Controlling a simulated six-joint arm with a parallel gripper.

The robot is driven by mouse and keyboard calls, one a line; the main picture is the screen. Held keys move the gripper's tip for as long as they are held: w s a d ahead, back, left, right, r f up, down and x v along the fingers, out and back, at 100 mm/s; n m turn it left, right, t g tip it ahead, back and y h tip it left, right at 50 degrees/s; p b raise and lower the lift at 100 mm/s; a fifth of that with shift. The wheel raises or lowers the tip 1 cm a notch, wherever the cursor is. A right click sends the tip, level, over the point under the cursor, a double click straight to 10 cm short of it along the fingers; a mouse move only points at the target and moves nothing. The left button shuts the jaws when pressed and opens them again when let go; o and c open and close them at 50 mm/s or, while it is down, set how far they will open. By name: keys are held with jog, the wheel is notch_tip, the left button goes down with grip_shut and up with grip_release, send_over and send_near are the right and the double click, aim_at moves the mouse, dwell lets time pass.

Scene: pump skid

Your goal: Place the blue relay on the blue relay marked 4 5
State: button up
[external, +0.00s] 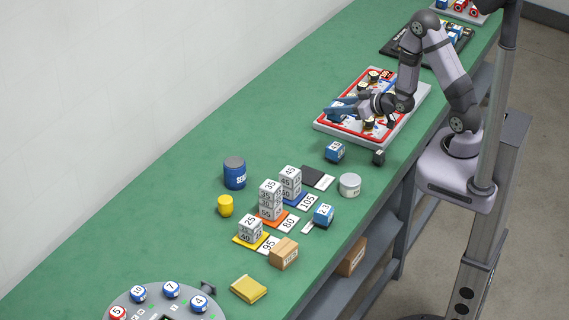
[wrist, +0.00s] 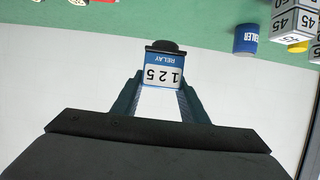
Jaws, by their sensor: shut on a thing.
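My gripper (wrist: 163,82) is shut on a blue relay (wrist: 165,60) with a white label. In the wrist view its label reads upside down, with digits that look like 125, and its dark end faces away from me. In the external view my gripper (external: 338,108) is over the red-bordered tray (external: 322,127), and the held relay cannot be made out. One blue relay (external: 335,151) stands on the bench just in front of the tray. Another blue relay (external: 323,215) stands near the cards. Their numbers are too small to read surely, so I cannot tell which is marked 4 5.
Stacked white number blocks (external: 270,200) stand on coloured cards. A blue can (external: 235,173), yellow pot (external: 225,206), grey tin (external: 350,185), small dark block (external: 379,157) and brown box (external: 284,253) stand around them. The green bench is clear along the wall.

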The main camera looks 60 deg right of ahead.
aim_at(336, 122)
notch_tip(336, 122, down, 3)
jog(key=shift+r+b, duration=0.2)
jog(key=shift+b, duration=0.25)
jog(key=shift+f+p, duration=0.35)
jog(key=shift+f, duration=1.45)
jog(key=shift+f+p, duration=0.3)
jog(key=shift+f, duration=1.6)
jog(key=shift+f, duration=0.15)
jog(key=o, duration=1.1)
jog(key=shift+r, duration=0.2)
